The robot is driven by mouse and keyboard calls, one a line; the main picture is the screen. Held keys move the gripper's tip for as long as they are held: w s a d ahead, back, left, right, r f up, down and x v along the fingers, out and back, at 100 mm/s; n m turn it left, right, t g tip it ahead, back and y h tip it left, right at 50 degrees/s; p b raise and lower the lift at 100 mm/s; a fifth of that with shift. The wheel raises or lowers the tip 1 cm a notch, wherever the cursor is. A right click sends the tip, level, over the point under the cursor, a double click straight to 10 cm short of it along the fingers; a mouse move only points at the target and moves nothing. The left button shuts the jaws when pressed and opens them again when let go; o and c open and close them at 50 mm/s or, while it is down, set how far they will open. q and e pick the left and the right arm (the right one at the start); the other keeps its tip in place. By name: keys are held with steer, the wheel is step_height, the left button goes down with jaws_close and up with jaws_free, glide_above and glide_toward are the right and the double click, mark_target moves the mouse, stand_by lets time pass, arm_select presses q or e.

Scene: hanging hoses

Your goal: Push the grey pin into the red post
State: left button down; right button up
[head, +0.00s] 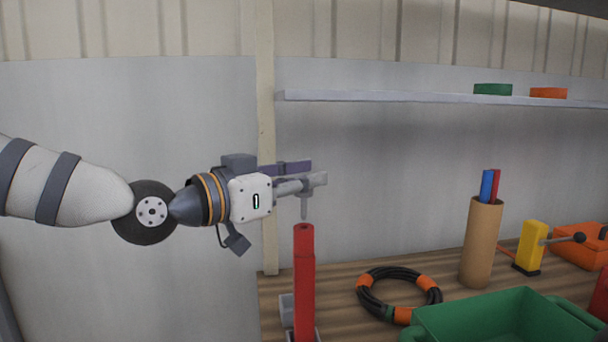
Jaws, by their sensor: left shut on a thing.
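My left gripper (306,180) comes in from the left and is shut on the grey pin (304,207). The pin hangs down from the fingertips, roughly upright, with its lower end just above the top of the red post (304,275). A small gap seems to show between the pin's tip and the post's top, where a dark hole is visible. The red post stands upright at the near left of the wooden bench, in a grey mount. My right gripper is not in view.
A coiled black hose (372,293) with orange bands lies right of the post. A green crate (470,329) sits at the front. A brown tube (481,245) and a yellow block with a lever (529,247) stand farther right. A shelf (400,98) runs along the back wall.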

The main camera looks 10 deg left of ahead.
mark_target(303, 212)
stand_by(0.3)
arm_select(q)
steer(key=shift+r, duration=0.1)
steer(key=shift+f, duration=0.2)
stand_by(1.1)
steer(key=shift+f, duration=0.3)
steer(key=shift+f, duration=2.35)
steer(key=c, duration=1.3)
jaws_free()
steer(key=shift+s+a, duration=0.1)
